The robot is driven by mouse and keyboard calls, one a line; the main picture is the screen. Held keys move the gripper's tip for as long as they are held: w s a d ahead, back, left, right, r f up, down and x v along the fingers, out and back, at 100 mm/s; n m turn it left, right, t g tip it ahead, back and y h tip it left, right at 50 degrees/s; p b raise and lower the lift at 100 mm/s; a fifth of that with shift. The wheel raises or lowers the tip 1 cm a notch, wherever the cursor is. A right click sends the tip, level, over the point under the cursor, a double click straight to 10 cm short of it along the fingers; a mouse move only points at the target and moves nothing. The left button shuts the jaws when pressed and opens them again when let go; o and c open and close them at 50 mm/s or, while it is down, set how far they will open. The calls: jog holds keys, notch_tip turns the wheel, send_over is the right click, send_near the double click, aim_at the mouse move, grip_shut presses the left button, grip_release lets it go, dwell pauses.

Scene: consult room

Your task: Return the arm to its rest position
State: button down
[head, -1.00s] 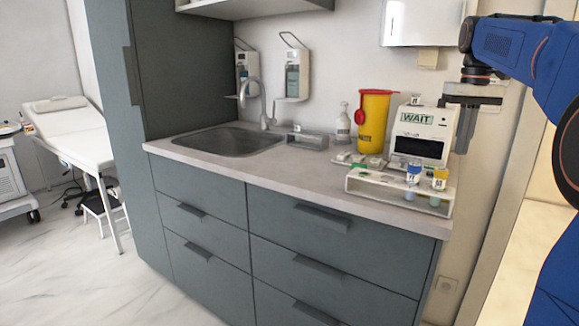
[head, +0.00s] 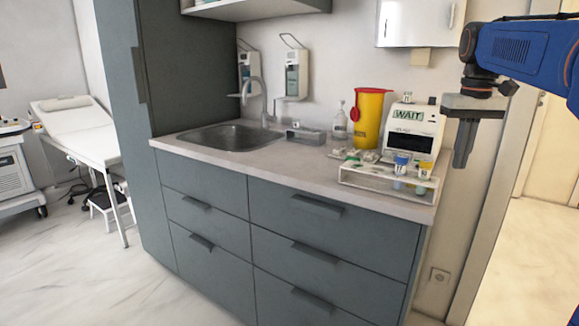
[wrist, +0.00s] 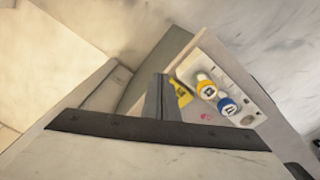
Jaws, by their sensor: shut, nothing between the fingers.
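My arm (head: 525,50) is blue and reaches in from the right edge of the head view. My gripper (head: 462,145) points down at its end, shut and empty, to the right of the counter's right end. In the wrist view the closed fingers (wrist: 160,98) show in the middle, with the tube rack (wrist: 238,85) to their right. In the head view the clear-fronted rack (head: 385,184) stands on the counter near its front right corner, apart from the gripper. It holds a blue-capped tube (head: 402,160) and a yellow-capped tube (head: 425,168).
A white analyser marked WAIT (head: 412,130) and a yellow sharps bin (head: 370,115) stand behind the rack. A sink (head: 230,138) is set in the counter (head: 290,165). A wall cabinet (head: 420,25) hangs left of the arm. Open floor (head: 530,260) shows at the right.

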jog(key=s+a+f+t, duration=0.1)
jog(key=s+a+f, duration=0.3)
jog(key=s+f, duration=0.4)
jog(key=s+a+f+t, duration=0.1)
jog(key=s+a+f, duration=0.3)
jog(key=s+f, duration=0.5)
jog(key=s+a+f+t, duration=0.2)
jog(key=s+a+f, duration=0.2)
jog(key=s+f, duration=0.5)
jog(key=shift+a+f+n, duration=0.15)
jog(key=shift+f+n, duration=0.15)
jog(key=shift+f, duration=0.15)
